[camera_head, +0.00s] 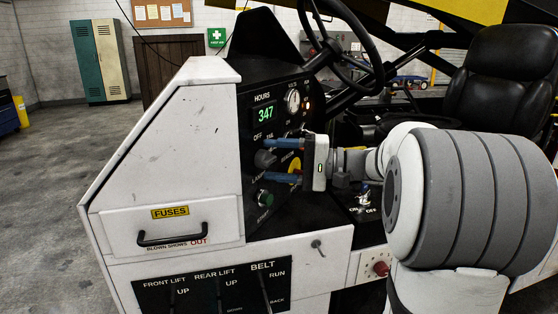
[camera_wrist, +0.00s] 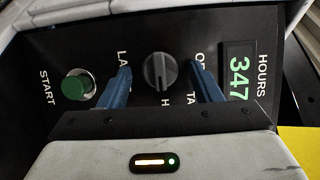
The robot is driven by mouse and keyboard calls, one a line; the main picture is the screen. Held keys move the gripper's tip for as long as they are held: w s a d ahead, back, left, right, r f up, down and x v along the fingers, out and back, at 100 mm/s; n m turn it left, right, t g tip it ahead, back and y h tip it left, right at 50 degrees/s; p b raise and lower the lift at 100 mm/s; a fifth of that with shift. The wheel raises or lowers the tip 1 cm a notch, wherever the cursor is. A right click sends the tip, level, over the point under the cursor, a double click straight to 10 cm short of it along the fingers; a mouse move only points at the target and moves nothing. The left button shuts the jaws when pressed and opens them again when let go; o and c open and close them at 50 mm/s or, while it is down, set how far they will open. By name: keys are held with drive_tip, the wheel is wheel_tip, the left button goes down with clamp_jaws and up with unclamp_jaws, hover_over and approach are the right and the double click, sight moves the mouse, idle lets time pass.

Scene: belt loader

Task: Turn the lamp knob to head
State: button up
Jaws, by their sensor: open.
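The lamp knob (camera_head: 264,158) is a dark grey round knob on the black dash panel, below the OFF label. In the wrist view the knob (camera_wrist: 160,73) shows face-on, its raised grip bar running roughly up and down the picture. I cannot surely tell which end is its pointer. The labels around it are partly hidden; an H shows just below it. My gripper (camera_head: 270,160) has blue fingers, open, reaching toward the panel. In the wrist view the fingers of my gripper (camera_wrist: 161,85) stand on either side of the knob, with gaps to it.
The green start button (camera_head: 264,198) sits below the knob, and also shows at left in the wrist view (camera_wrist: 77,86). The hours display (camera_head: 264,114) reads 347. A round gauge (camera_head: 293,101), the steering wheel (camera_head: 345,45) and a yellow part (camera_head: 294,168) are close to my gripper.

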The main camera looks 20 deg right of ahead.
drive_tip(key=v, duration=0.7)
drive_tip(key=shift+s+d+p, duration=0.15)
drive_tip(key=shift+d+p, duration=0.15)
drive_tip(key=shift+d, duration=0.05)
